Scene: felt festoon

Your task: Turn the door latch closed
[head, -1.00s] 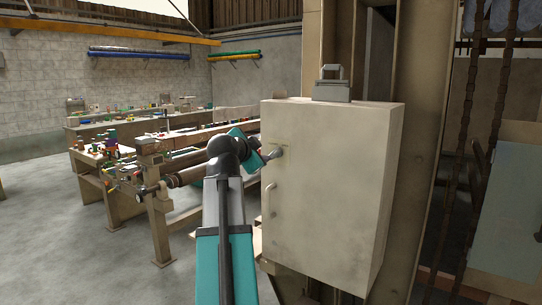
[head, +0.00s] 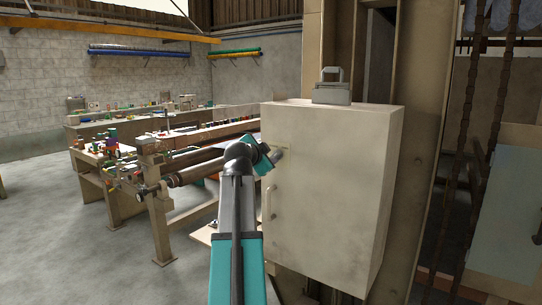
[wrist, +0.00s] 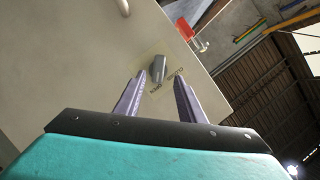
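The door latch (wrist: 158,68) is a small grey knob on a pale yellow label plate with printed lettering, seen in the wrist view on the cabinet door. It looks roughly upright in that picture. My gripper (wrist: 160,79) is open, with one finger on each side of the latch's line. I cannot tell whether the tips reach past the knob, and no clear contact shows. In the head view my gripper (head: 279,155) is at the upper left of the beige cabinet (head: 345,190) and hides the latch.
A door handle (head: 269,201) is below the gripper on the cabinet; it also shows in the wrist view (wrist: 97,5). A red part (wrist: 185,28) is near the door edge. A grey box (head: 331,93) stands on the cabinet. A cluttered workbench (head: 160,205) is to the left.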

